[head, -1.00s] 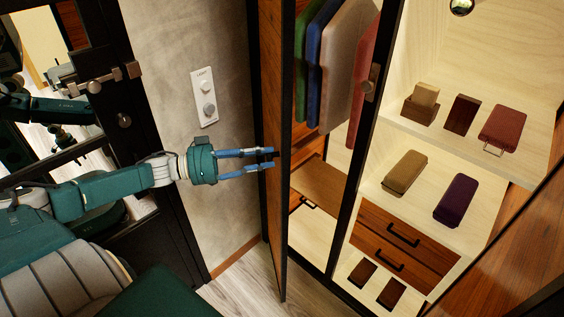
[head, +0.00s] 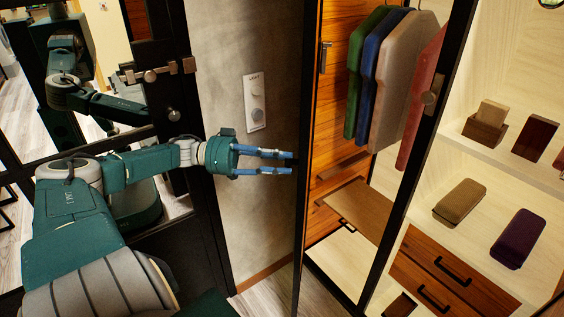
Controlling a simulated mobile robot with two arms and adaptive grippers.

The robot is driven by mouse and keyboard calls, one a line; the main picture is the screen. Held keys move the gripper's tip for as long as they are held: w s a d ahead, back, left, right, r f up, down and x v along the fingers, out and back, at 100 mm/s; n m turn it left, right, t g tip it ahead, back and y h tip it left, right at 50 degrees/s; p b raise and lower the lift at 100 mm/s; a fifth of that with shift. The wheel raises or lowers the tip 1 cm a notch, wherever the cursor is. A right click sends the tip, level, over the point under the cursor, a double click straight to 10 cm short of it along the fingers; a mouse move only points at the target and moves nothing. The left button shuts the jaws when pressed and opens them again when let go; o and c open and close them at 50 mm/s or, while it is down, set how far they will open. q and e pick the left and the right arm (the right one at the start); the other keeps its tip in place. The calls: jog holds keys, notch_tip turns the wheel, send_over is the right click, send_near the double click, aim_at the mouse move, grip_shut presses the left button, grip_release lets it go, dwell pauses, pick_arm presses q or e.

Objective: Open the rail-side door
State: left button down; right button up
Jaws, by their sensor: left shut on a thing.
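The rail-side door (head: 301,220) is the tall dark-edged panel at the left of the wardrobe. It stands open and shows almost edge-on. My left gripper (head: 289,163) is at its left side, about mid-height in the view, with its blue fingers shut on the door's handle. The handle is mostly hidden by the fingertips. Behind the door edge, the opening shows several hanging garments (head: 398,85) and a wooden shelf (head: 362,207). My right gripper is not in view.
A grey wall with a white control plate (head: 254,103) is left of the door. A dark-framed mirror (head: 75,60) further left reflects me. Right of a black upright (head: 427,120) are shelves with boxes and drawers (head: 450,275). Wood floor (head: 267,297) shows below the gripper.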

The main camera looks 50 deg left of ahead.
pick_arm(q)
jog(key=c, duration=1.6)
grip_release()
jog(key=shift+w+a+r, duration=0.1)
jog(key=shift+r, duration=0.2)
jog(key=shift+o, duration=0.8)
jog(key=shift+f, duration=0.1)
jog(key=v, duration=0.7)
jog(key=shift+s, duration=0.25)
jog(key=shift+a, duration=0.1)
